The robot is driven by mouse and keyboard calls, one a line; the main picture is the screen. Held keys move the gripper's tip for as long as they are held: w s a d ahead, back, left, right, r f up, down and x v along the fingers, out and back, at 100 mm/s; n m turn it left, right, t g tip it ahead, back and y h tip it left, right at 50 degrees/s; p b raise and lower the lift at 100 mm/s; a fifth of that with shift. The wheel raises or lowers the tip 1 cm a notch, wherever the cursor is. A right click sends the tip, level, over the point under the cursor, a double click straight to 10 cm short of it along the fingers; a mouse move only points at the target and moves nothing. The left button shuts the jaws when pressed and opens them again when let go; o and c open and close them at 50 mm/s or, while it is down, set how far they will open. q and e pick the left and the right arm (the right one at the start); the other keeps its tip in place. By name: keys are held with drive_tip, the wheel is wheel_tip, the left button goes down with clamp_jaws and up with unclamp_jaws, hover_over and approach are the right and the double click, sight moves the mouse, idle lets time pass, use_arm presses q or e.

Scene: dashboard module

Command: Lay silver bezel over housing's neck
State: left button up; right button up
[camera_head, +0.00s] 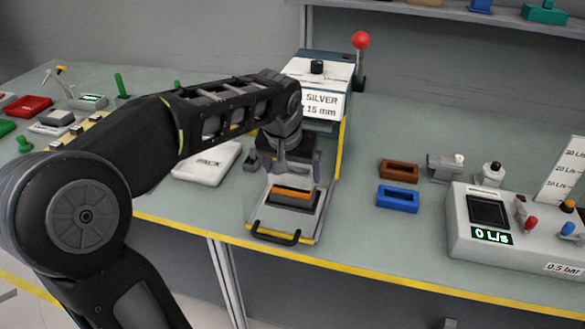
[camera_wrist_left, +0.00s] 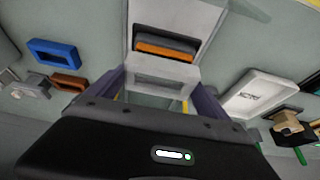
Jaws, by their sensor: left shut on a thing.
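My left gripper (camera_head: 290,170) is shut on the silver bezel, a pale rectangular frame that shows best between the purple fingers in the left wrist view (camera_wrist_left: 160,82). In the head view the bezel is hard to make out among the fingers. The housing (camera_head: 291,204), a dark block with an orange band on top, sits on the sliding tray (camera_head: 268,218) in front of the press. The gripper is above and behind the housing, on the press side. In the wrist view the housing (camera_wrist_left: 165,43) lies just beyond the bezel, and the two look apart. My right gripper is not in view.
The press (camera_head: 325,75), labelled "SILVER 15 mm", stands behind the tray with a red-knobbed lever. A brown frame (camera_head: 399,171) and a blue frame (camera_head: 397,198) lie to the right, beside a gauge unit (camera_head: 460,225). A white tray (camera_head: 207,163) lies to the left.

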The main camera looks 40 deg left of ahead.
use_arm(q)
drive_tip(key=shift+f+b, duration=0.7)
drive_tip(key=shift+f, duration=0.25)
drive_tip(key=o, duration=1.1)
drive_tip(key=v, duration=0.8)
